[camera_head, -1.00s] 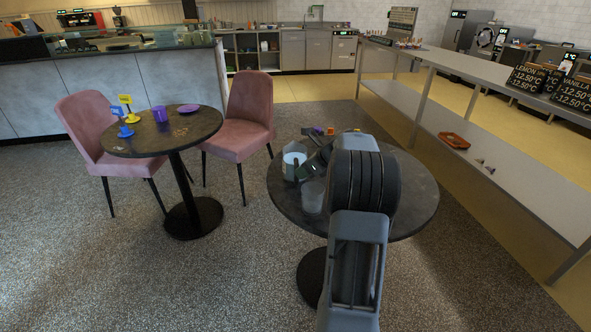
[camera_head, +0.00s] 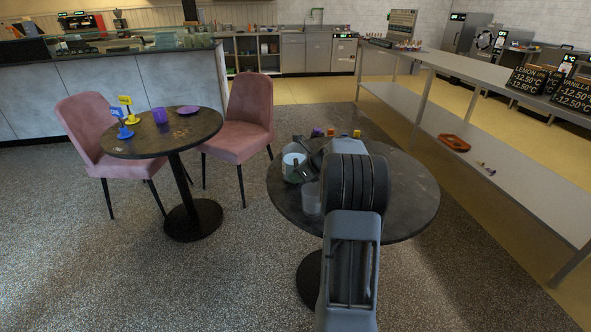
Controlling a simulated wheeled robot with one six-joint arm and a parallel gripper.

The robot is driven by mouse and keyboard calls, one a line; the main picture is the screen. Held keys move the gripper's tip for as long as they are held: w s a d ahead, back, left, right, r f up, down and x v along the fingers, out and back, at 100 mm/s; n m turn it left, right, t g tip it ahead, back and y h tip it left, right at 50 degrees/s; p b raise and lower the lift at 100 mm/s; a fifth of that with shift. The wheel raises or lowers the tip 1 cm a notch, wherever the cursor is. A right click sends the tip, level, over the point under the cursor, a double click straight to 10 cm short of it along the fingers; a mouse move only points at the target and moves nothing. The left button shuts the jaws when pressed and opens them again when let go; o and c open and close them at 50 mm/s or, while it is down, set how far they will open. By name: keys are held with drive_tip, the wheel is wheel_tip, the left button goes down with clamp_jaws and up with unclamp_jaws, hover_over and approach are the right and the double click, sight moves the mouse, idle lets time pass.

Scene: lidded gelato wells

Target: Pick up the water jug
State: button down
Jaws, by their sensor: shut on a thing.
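The water jug (camera_head: 292,168) is a pale grey, see-through vessel with a whitish content, upright at the left part of the near round table (camera_head: 420,205). My gripper (camera_head: 303,171) comes from the right and is shut on the jug at its right side. My own arm hides much of the table's middle and part of the grip. I cannot tell whether the jug's base touches the table.
A clear glass (camera_head: 311,198) stands just in front of the jug. Small orange and purple items (camera_head: 331,132) lie at the table's far edge. A second round table (camera_head: 165,140) with pink chairs (camera_head: 240,130) is to the left. A long counter (camera_head: 500,115) runs along the right.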

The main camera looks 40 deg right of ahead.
wheel_tip(320, 180, up, 28)
drive_tip(key=p, duration=0.8)
drive_tip(key=shift+p, duration=0.4)
drive_tip(key=shift+a, duration=0.1)
